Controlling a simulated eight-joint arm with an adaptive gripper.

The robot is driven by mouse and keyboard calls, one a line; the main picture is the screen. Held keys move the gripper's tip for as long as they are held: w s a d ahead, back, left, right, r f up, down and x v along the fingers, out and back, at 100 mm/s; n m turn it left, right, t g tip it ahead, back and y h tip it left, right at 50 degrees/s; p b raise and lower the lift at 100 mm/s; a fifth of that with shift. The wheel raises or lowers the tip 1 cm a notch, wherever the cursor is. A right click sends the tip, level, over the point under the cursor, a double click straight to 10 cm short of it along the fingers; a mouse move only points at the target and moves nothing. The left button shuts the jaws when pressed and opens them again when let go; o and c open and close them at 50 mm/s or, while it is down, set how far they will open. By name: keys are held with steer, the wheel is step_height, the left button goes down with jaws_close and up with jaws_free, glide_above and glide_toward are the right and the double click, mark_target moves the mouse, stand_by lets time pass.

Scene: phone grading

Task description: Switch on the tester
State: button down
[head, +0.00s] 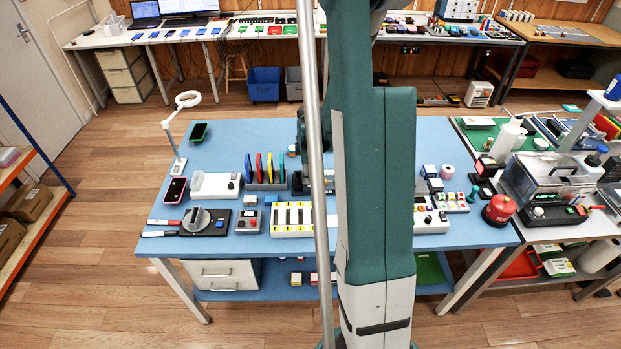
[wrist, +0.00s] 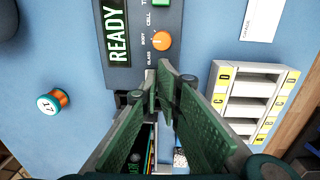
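The tester (wrist: 141,70) is a dark grey-blue box at the top of the wrist view. Its display (wrist: 117,36) reads READY in light letters. A green button (wrist: 161,2) is cut off by the top edge. My gripper (wrist: 158,88) has its green fingers close together at the tips, with nothing seen between them. The tips appear just short of the knob; whether they touch the tester cannot be told. In the head view my arm hides most of this area.
A white rack (wrist: 243,107) with yellow letter labels lies right of the gripper.

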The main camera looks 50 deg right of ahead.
mark_target(311, 186)
steer(key=shift+s+a+f, duration=0.1)
steer(key=shift+s+a, duration=0.2)
stand_by(0.4)
steer(key=r+p, duration=0.1)
steer(key=r, duration=0.1)
steer(key=r+p, duration=0.1)
steer(key=r, duration=0.1)
steer(key=shift+s+a+r, duration=0.2)
steer(key=shift+r, duration=0.15)
step_height(311, 186, up, 9)
steer(key=shift+s+a+r, duration=0.15)
steer(key=shift+s+a, duration=0.25)
steer(key=shift+a, duration=0.05)
steer(key=shift+w+d+r+t+h, duration=0.3)
steer(key=shift+w+d+t+h, duration=0.1)
steer(key=shift+w+d, duration=0.1)
